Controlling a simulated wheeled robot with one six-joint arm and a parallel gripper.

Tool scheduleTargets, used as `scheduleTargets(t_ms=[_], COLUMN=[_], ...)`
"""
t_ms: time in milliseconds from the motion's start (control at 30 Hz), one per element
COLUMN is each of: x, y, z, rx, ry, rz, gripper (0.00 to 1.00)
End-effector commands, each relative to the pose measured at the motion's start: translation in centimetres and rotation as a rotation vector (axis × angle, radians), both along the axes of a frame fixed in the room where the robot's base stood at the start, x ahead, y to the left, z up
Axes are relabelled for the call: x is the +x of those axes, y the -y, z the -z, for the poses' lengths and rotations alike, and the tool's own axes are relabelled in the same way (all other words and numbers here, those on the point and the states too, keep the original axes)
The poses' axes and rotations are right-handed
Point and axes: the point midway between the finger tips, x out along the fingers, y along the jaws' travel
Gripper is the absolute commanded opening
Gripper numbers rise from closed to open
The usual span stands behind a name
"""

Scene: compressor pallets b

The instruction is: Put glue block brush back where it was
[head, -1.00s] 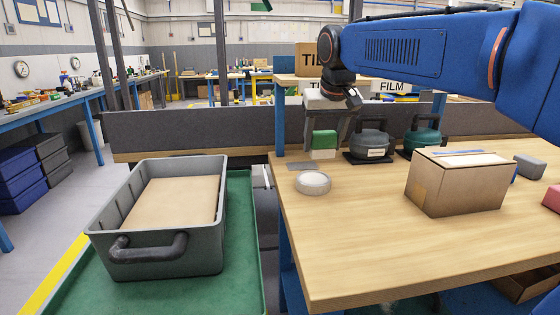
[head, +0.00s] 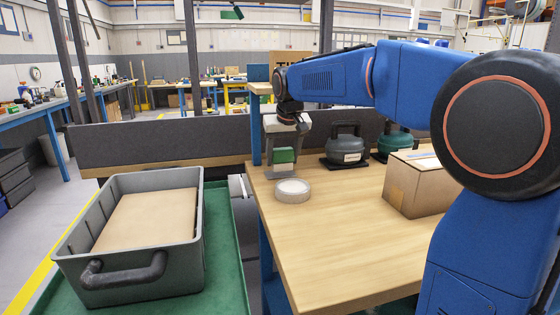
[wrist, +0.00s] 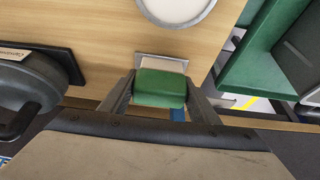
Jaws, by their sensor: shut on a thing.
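The glue block brush is a green block (head: 283,156) with a pale underside. My gripper (head: 281,160) is shut on it, above a thin grey plate (head: 271,172) near the left end of the wooden bench. In the wrist view the green block (wrist: 161,88) sits between my two fingers (wrist: 160,98), and the grey plate (wrist: 160,62) shows just beyond it. I cannot tell whether the brush touches the plate. A round white-topped disc (head: 292,190) lies on the bench in front of the plate; it also shows in the wrist view (wrist: 177,8).
A dark grey handled case (head: 345,150) and a teal one (head: 393,142) stand to the right. A cardboard box (head: 414,190) is farther right. A grey tote (head: 190,255) with a brown panel inside stands left on a green surface (head: 228,235). The bench front is clear.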

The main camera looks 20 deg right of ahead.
Motion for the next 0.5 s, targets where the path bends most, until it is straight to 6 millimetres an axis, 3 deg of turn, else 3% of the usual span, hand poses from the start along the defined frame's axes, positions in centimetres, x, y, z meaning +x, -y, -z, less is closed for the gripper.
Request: scheduleTargets(t_ms=[300,500], x=[2.8,3.0], y=[0.0,0.0], z=[2.1,2.3], rx=[0.0,0.0], ry=[-0.001,0.0], rz=[0.001,0.0], gripper=[0.35,0.35])
